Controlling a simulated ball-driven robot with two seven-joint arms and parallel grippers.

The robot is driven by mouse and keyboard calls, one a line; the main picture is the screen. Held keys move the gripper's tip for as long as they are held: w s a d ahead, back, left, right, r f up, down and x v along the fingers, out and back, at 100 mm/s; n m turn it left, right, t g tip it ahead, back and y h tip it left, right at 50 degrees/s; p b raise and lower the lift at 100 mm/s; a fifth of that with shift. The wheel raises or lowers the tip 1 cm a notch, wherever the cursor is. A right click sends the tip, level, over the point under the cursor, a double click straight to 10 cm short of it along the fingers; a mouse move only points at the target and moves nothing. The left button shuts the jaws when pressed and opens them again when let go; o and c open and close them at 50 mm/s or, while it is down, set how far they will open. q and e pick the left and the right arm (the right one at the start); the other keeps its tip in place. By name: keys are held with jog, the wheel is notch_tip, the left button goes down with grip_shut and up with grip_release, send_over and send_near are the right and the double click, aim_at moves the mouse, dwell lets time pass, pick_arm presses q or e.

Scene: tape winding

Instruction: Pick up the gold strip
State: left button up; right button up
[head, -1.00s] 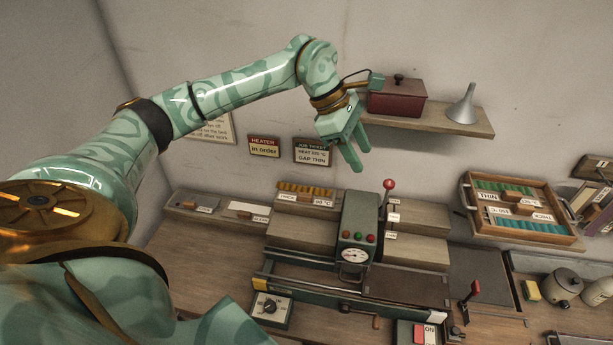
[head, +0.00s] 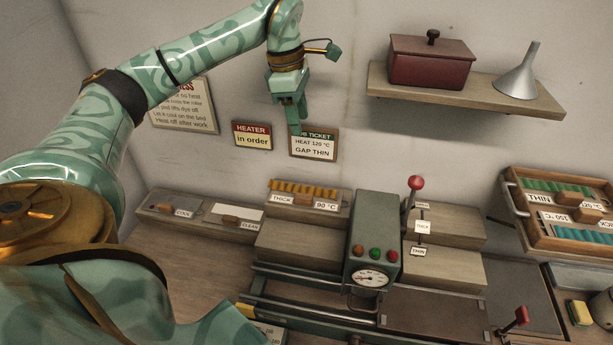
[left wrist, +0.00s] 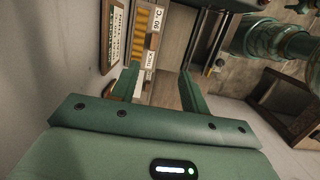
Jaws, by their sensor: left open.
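The gold strip (head: 303,188), a ridged golden row, lies at the back of a wooden holder labelled THICK and 90 °C, behind the bench machine. It also shows in the left wrist view (left wrist: 139,42), beyond and between my fingers. My left gripper (head: 294,120) points down in front of the job ticket on the wall, above the gold strip and apart from it. It is open and empty; both fingers show spread in the left wrist view (left wrist: 157,80). My right gripper is in neither view now.
A machine with a dial (head: 369,279) and a red-knobbed lever (head: 415,183) stands right of the strip. A wall shelf (head: 465,92) holds a red box and a funnel. A tray of green strips (head: 511,214) is at the right. Signs hang on the wall behind.

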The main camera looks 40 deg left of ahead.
pick_arm(q)
notch_tip(320, 180, down, 8)
jog(key=b, duration=0.9)
send_over(307, 196)
jog(key=f, duration=1.1)
jog(key=shift+s+d+f, duration=0.2)
jog(key=shift+s+d, duration=0.05)
jog(key=shift+s, duration=0.05)
jog(key=f, duration=0.5)
jog(key=shift+w+a+f, duration=0.2)
jog(key=shift+w+f, duration=0.05)
jog(key=shift+f, duration=0.15)
grip_shut()
